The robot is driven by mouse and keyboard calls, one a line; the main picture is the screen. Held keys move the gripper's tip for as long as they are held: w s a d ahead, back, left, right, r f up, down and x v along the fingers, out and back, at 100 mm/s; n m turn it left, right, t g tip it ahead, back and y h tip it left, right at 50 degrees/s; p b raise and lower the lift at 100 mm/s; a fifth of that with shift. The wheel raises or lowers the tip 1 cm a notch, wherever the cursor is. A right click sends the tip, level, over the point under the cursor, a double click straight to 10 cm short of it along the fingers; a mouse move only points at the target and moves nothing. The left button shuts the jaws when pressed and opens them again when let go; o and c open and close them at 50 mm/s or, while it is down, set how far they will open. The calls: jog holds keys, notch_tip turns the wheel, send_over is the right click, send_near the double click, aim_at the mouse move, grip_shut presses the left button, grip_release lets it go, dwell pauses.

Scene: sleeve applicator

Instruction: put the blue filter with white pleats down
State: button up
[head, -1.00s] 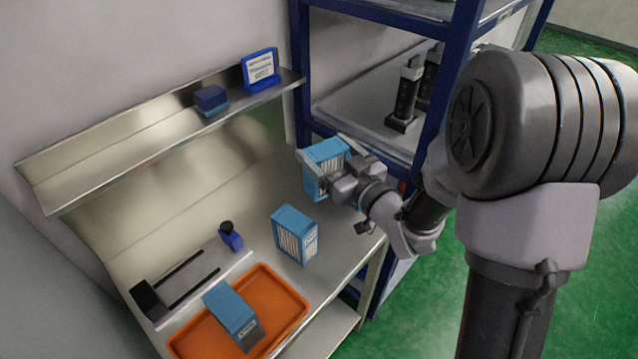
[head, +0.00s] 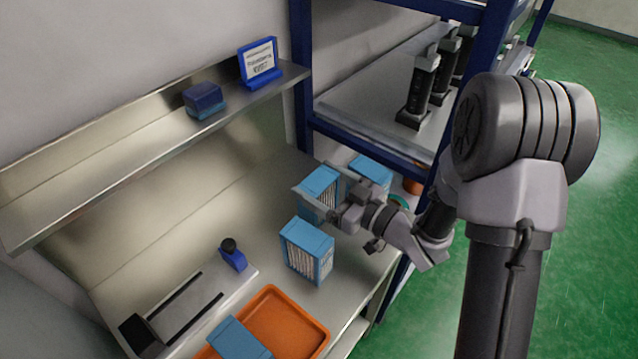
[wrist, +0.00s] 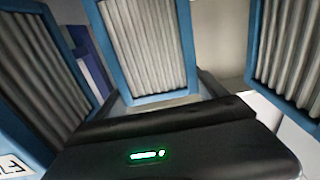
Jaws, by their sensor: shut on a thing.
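A blue filter with white pleats (head: 320,197) is between the fingers of my gripper (head: 314,180) over the back right part of the metal bench. The gripper is shut on it. In the wrist view the held filter (wrist: 147,50) stands in the middle, pleats facing the camera, with the dark fingers (wrist: 160,95) at its sides. I cannot tell whether its bottom touches the bench. A similar filter (head: 307,252) stands upright in front of it, and another (head: 371,171) is behind it to the right. Filters also flank it in the wrist view.
An orange tray (head: 290,328) at the front holds another blue filter (head: 238,340). A metal fixture (head: 185,308) with a blue, black-topped part (head: 233,256) lies left. A shelf (head: 130,138) overhangs the bench's back; a blue rack post (head: 301,75) rises behind the gripper.

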jog(key=shift+f, duration=0.15)
jog(key=o, duration=1.7)
jog(key=shift+c, duration=0.2)
jog(key=shift+o, duration=0.3)
